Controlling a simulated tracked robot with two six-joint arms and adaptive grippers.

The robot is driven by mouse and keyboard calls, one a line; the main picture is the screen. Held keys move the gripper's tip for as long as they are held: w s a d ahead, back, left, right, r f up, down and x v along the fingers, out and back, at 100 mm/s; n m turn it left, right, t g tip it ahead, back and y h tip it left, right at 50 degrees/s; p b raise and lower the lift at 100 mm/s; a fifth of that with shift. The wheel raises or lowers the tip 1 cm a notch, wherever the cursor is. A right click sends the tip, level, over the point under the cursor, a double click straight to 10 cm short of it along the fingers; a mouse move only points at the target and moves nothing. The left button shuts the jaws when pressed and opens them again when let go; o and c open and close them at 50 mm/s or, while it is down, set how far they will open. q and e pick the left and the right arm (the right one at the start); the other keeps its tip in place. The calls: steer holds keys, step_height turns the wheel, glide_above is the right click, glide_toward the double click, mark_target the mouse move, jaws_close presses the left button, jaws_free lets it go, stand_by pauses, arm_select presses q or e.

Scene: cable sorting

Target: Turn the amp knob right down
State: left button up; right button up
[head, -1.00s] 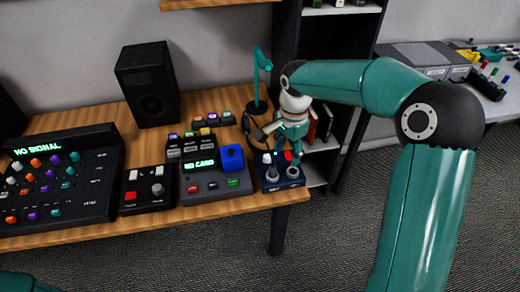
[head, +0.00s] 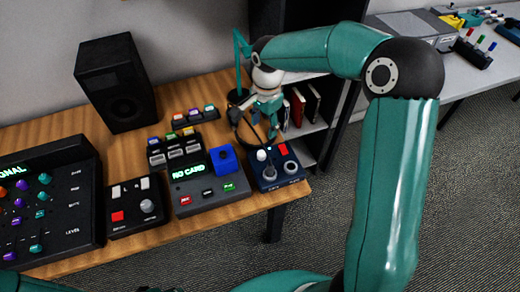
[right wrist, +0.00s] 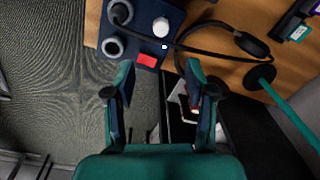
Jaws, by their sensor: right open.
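The small dark blue box (head: 263,183), which looks like the amp, sits at the table's right front corner. My right gripper (head: 268,112) is open and empty, behind and above the box, apart from the knobs. It also shows in the right wrist view (right wrist: 158,85). Which knob sets the amp level I cannot tell.
Black headphones (right wrist: 252,44) with a cable lie near the box, beside a teal stand (right wrist: 296,116). A card reader (head: 187,207) showing "NO CARD", a switch box (head: 125,228), a mixer (head: 85,180) and a speaker (head: 117,80) fill the table's left. A bookshelf stands behind right.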

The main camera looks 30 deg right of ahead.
mark_target(262, 154)
steer(key=f, duration=0.4)
steer(key=f+p, duration=0.1)
steer(key=f, duration=0.8)
steer(key=shift+w+a+f, duration=0.1)
steer(key=shift+w+f, duration=0.2)
steer(key=shift+w, duration=0.05)
jaws_close()
